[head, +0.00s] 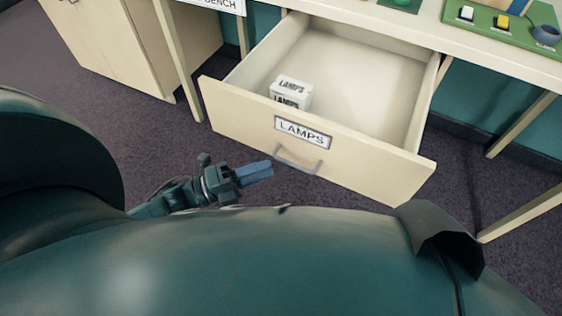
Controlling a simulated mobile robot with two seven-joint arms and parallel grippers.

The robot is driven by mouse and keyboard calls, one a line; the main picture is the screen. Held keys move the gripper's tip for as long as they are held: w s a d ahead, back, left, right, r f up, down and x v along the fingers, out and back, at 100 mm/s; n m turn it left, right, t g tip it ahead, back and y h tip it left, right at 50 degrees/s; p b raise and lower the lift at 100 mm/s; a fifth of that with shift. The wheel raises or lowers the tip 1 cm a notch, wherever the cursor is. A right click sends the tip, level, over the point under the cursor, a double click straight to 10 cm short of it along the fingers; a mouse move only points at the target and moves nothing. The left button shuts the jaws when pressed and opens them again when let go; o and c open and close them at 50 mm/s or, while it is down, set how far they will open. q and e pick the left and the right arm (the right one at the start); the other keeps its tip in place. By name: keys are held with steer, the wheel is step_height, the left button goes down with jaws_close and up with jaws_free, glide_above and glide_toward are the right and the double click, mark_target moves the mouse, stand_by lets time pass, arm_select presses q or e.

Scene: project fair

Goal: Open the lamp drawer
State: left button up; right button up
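The lamp drawer (240,108) is cream with a "LAMPS" label on its front, and it stands pulled far out from under the bench. Its grey bar handle (297,163) is on the front below the label. A small white box marked "LAMPS" (292,92) lies inside, toward the left. My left gripper (268,171) is in front of the drawer, left of the handle and apart from it in the picture. Its blue fingers look close together, but I cannot tell whether they are shut; nothing shows held. My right gripper is not in view.
The bench top (420,30) runs above the drawer, with a green board (495,22) carrying small parts at the right. A cream cabinet (135,45) stands at the left. Bench legs (525,210) stand at the right. Dark carpet (135,120) is clear at the left.

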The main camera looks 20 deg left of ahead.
arm_select(q)
steer(key=v, duration=0.6)
steer(key=shift+a, duration=0.2)
steer(key=shift+s, duration=0.1)
